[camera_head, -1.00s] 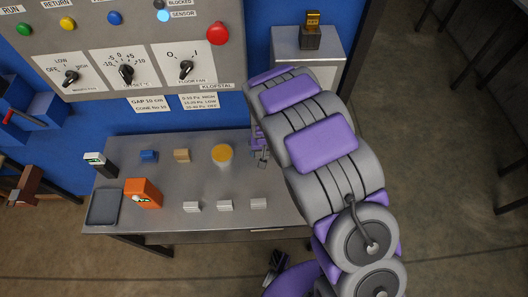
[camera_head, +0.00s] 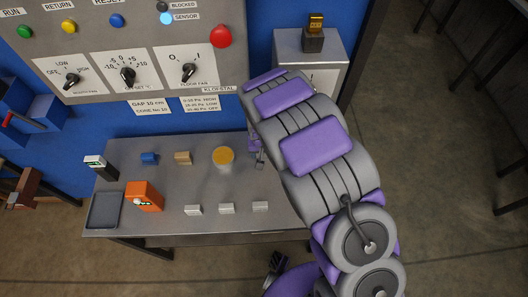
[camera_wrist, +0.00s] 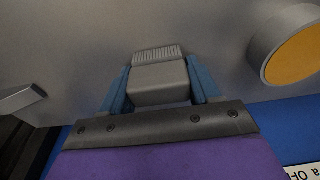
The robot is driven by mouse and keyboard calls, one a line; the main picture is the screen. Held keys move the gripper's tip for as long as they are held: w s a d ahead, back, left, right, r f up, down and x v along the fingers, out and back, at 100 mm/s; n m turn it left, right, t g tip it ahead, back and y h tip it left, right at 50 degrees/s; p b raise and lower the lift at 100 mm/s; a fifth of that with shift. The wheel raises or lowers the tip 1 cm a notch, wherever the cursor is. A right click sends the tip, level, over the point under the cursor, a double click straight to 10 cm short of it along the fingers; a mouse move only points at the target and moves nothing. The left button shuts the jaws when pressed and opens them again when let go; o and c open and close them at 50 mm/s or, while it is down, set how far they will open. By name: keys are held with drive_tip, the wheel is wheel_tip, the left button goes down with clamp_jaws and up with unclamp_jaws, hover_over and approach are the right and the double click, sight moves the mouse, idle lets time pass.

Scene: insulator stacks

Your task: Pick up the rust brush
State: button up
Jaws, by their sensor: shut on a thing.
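My gripper shows in the wrist view (camera_wrist: 160,92), with its blue fingers closed on both sides of a grey block with a finely ridged far end, which looks like the rust brush (camera_wrist: 160,82). The grey table top lies behind it; I cannot tell whether the block touches it. In the head view, my gripper (camera_head: 257,152) is at the table's right part, just right of the yellow-topped round tin, and my arm hides much of it.
On the table (camera_head: 170,182) are the tin (camera_head: 223,157), a blue block (camera_head: 149,158), a tan block (camera_head: 183,158), an orange box (camera_head: 144,196), a grey tray (camera_head: 104,210) and small light grey blocks (camera_head: 227,208). A control panel (camera_head: 130,45) stands behind, a cabinet (camera_head: 311,47) at back right.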

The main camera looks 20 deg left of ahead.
drive_tip(key=shift+s+a+r+p, duration=0.1)
drive_tip(key=shift+a+r+p, duration=0.15)
drive_tip(key=shift+r, duration=0.35)
drive_tip(key=r, duration=0.2)
drive_tip(key=r+p, duration=0.1)
drive_tip(key=r, duration=0.1)
drive_tip(key=d+r, duration=0.1)
drive_tip(key=r, duration=0.1)
drive_tip(key=shift+s+r+p, duration=0.1)
drive_tip(key=shift+s+p, duration=0.05)
drive_tip(key=shift+p, duration=0.15)
drive_tip(key=s+d, duration=0.2)
drive_tip(key=s, duration=0.3)
drive_tip(key=s+d, duration=0.3)
drive_tip(key=s, duration=0.2)
drive_tip(key=s+d, duration=0.2)
drive_tip(key=s, duration=0.2)
drive_tip(key=shift+s+d+f, duration=0.35)
drive_tip(key=shift+s+f, duration=0.05)
drive_tip(key=b, duration=0.2)
drive_tip(key=shift+s+b, duration=0.2)
drive_tip(key=shift+b, duration=0.2)
drive_tip(key=s+b, duration=0.1)
drive_tip(key=b, duration=0.2)
drive_tip(key=shift+d, duration=0.35)
drive_tip(key=shift+s+d+r+b, duration=0.15)
drive_tip(key=shift+s+d+b, duration=0.15)
drive_tip(key=shift+b, duration=0.7)
